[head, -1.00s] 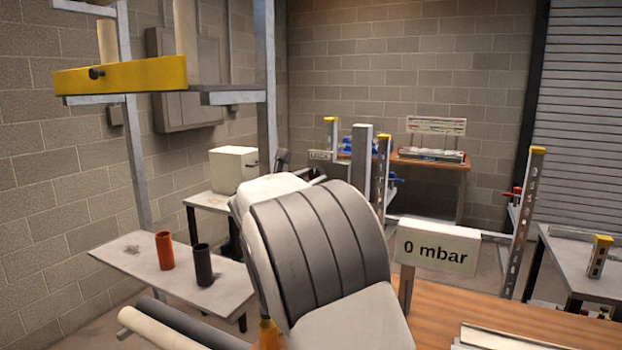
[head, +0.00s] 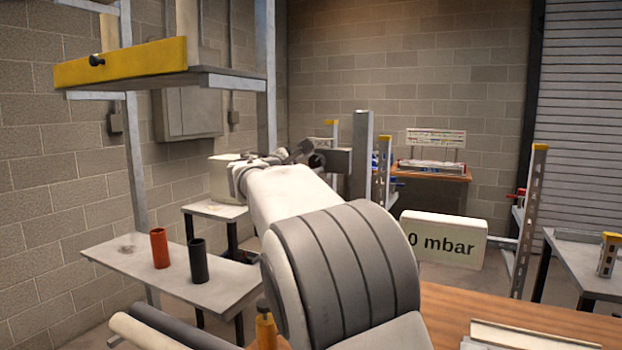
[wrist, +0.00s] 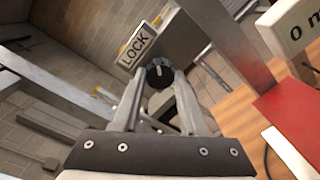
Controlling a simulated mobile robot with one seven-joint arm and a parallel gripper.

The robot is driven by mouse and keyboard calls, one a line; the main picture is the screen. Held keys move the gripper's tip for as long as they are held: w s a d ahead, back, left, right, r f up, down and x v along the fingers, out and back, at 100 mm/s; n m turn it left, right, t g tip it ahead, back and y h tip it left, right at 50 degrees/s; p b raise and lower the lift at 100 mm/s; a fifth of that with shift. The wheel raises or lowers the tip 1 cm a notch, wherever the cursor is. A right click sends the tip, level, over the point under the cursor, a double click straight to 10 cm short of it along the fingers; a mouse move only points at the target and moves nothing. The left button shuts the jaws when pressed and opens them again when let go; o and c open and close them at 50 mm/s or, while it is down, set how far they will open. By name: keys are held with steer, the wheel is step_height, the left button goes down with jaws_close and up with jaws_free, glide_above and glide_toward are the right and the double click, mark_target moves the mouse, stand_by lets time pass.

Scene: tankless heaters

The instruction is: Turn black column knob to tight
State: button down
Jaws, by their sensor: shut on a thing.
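The black knob (wrist: 160,72) is round with a white pointer line on its face, and it sits between my fingertips in the wrist view. My gripper (wrist: 160,84) is shut on it, one finger on each side. A white LOCK sign (wrist: 136,46) stands just up and left of the knob. In the head view my gripper (head: 302,154) reaches the left side of the grey metal column (head: 362,160). There the knob is mostly hidden by my gripper and arm. I cannot read a tight mark in either view.
A white sign (head: 443,241) reading 0 mbar stands to the right above a wooden bench (head: 480,305). A grey table at left (head: 130,260) holds an orange tube (head: 159,248) and a black tube (head: 198,261). A yellow-edged shelf (head: 120,63) hangs upper left.

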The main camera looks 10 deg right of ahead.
steer(key=m+b, duration=0.1)
steer(key=m, duration=0.1)
steer(key=m+b, duration=0.1)
steer(key=b, duration=0.1)
steer(key=shift+f+m, duration=0.2)
steer(key=shift+m, duration=0.2)
steer(key=m+b, duration=0.6)
steer(key=shift+r+m, duration=0.1)
steer(key=shift+m, duration=0.2)
steer(key=shift+r+m+t+y+b, duration=0.15)
steer(key=shift+m+t+y+b, duration=0.2)
steer(key=shift+m+b, duration=0.8)
steer(key=shift+m, duration=0.45)
steer(key=shift+c, duration=2.2)
jaws_free()
